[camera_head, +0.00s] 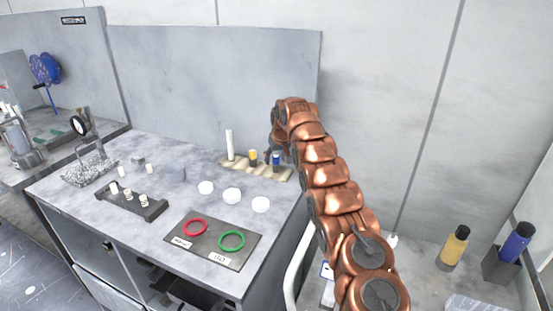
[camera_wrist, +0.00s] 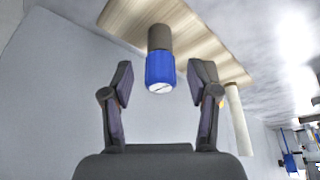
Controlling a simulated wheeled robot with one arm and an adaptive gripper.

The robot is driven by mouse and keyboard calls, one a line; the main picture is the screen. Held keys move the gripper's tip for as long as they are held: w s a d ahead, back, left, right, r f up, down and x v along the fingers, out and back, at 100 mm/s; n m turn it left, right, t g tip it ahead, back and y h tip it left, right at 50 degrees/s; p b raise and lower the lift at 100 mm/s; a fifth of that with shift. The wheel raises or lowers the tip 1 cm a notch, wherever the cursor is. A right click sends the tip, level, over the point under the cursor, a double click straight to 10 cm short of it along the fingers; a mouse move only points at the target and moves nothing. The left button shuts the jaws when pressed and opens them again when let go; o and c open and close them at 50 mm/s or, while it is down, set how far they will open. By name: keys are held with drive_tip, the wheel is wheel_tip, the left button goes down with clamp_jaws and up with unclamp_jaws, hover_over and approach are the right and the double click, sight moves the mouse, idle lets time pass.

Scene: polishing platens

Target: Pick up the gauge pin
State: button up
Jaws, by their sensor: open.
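A short cylinder with a blue end and a dark grey body (camera_wrist: 160,70) stands on a pale wooden board (camera_wrist: 205,38). It may be the gauge pin, though I cannot be sure. In the head view the blue cylinder (camera_head: 276,157) is at the right part of the wooden board (camera_head: 238,165), close to my arm. My gripper (camera_wrist: 161,80) is open and empty in the wrist view, its fingers on either side of the blue end with gaps on both sides. In the head view my gripper is mostly hidden by my arm.
A white rod (camera_head: 230,145) and a yellow-topped cylinder (camera_head: 253,155) stand on the same board. White discs (camera_head: 232,194), a dark block (camera_head: 131,203) with small cylinders, and a dark mat (camera_head: 215,253) with red and green rings lie on the bench. A grey panel (camera_head: 215,85) rises behind.

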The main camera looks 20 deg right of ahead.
drive_tip(key=shift+x, duration=1.1)
drive_tip(key=shift+f, duration=0.1)
clamp_jaws()
